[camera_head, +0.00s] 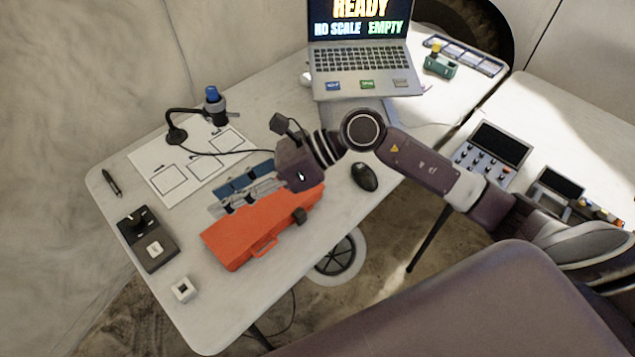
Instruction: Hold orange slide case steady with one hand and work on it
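The orange slide case (250,232) lies on the white table, left of the picture's middle. A strip with blue panels (232,187) lies along the case's far side, partly covered by my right gripper. My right gripper (222,204) reaches in from the right, its fingers low over the far edge of the case. I cannot tell whether the fingers touch or grip the case, or how far apart they are. My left gripper is not in view.
A laptop (362,72) stands at the back, with a black mouse (364,177) to the right of the case. A marked white sheet (150,158), a blue-topped device (213,100), a dark control box (140,225) and a small white block (184,290) are left. The front table corner is mostly clear.

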